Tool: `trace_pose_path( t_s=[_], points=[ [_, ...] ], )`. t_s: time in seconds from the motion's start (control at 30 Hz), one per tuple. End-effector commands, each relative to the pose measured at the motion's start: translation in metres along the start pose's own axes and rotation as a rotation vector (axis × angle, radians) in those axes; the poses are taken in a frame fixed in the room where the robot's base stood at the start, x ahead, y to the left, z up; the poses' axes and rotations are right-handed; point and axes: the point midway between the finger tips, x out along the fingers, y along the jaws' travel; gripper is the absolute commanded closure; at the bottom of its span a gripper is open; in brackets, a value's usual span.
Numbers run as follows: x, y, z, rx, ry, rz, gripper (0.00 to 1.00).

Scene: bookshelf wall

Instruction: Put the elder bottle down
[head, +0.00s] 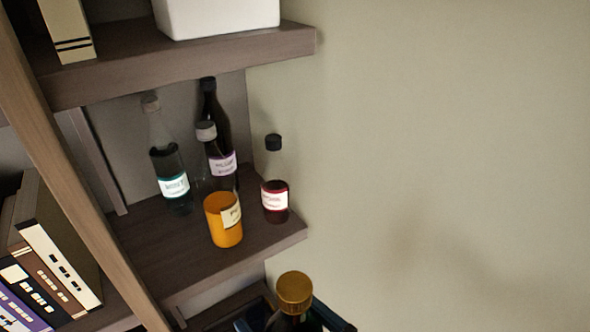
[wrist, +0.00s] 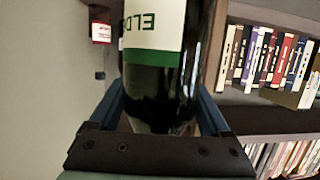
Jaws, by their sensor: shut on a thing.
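The elder bottle (head: 294,292) shows at the bottom edge of the head view, with a gold cap and dark glass. Its lower part is cut off there. In the wrist view the elder bottle (wrist: 160,90) is dark, with a white and green label reading "ELD" upside down. My gripper (wrist: 160,108) is shut on it, one blue finger on each side. In the head view my gripper (head: 296,320) is in front of and below the bottle shelf (head: 150,250). The bottle's base is not clearly visible.
On the shelf stand a teal-labelled bottle (head: 172,175), a purple-labelled dark bottle (head: 211,105), an orange bottle (head: 222,225) and a red-labelled bottle (head: 274,200). Bare shelf shows left of the orange bottle and at the front right. An upper shelf (head: 180,55) hangs above. Books (head: 45,245) stand left.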

Motion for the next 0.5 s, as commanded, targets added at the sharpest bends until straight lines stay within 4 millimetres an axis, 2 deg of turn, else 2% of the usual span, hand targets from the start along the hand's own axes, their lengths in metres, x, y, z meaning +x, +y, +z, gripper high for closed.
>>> trace_pose_path(
  t_s=[0.27,0.5],
  points=[
    [0.032,0.030,0.037,0.052,-0.001,0.157,1.00],
    [0.055,0.049,0.089,0.100,-0.003,0.314,1.00]
  ],
)
